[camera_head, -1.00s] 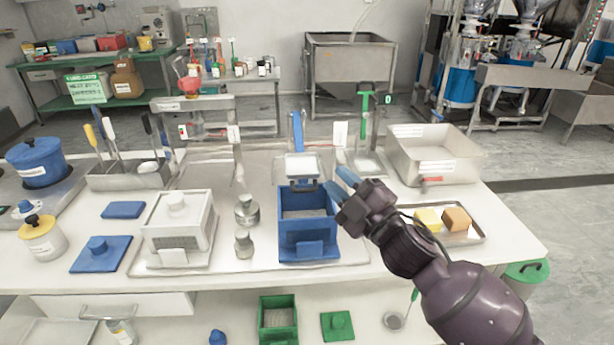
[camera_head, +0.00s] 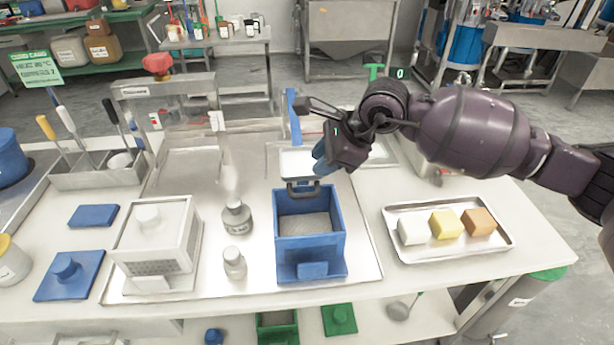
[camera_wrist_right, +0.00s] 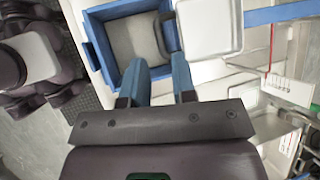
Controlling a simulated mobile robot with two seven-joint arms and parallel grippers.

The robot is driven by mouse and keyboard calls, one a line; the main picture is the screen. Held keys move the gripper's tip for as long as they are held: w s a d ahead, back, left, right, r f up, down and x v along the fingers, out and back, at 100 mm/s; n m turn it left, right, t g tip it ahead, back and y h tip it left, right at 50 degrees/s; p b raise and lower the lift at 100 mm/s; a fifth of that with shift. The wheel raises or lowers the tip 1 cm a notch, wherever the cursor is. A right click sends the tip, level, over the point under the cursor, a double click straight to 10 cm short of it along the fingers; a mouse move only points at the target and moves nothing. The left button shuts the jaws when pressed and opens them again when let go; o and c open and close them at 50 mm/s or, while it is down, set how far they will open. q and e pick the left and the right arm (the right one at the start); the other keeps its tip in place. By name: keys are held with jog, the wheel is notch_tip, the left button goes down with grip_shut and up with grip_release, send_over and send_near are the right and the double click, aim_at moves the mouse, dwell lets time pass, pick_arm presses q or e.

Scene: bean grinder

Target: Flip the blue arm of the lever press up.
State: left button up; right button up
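The lever press stands on the table with an open blue box (camera_head: 297,262) at its front. A white plate (camera_head: 298,162) with a dark handle (camera_head: 303,190) sits behind the box opening, and a blue bar (camera_head: 294,118) rises behind the plate. My right gripper (camera_head: 322,157) is beside the plate's right edge. In the right wrist view its two blue fingers (camera_wrist_right: 160,66) are apart with nothing between them. There the dark handle (camera_wrist_right: 168,36) lies just past the fingertips, beside the white plate (camera_wrist_right: 208,25); contact cannot be told. The blue bar (camera_wrist_right: 282,13) extends to the right. My left gripper is not in view.
A metal tray (camera_head: 450,257) with several blocks lies right of the press. Two grey metal weights (camera_head: 236,218) and a white lidded box (camera_head: 157,240) stand to its left. A clear-walled stand (camera_head: 185,120) is behind.

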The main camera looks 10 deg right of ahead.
aim_at(306, 194)
jog(key=shift+n+h, duration=0.5)
jog(key=shift+h, duration=0.3)
jog(key=x, duration=0.3)
jog(key=d+x, duration=0.1)
jog(key=x, duration=0.3)
jog(key=f+b+x, duration=0.1)
jog(key=x, duration=0.2)
jog(key=shift+s+d+f, duration=0.15)
jog(key=shift+d+f, duration=0.1)
jog(key=shift+f, duration=0.05)
grip_shut()
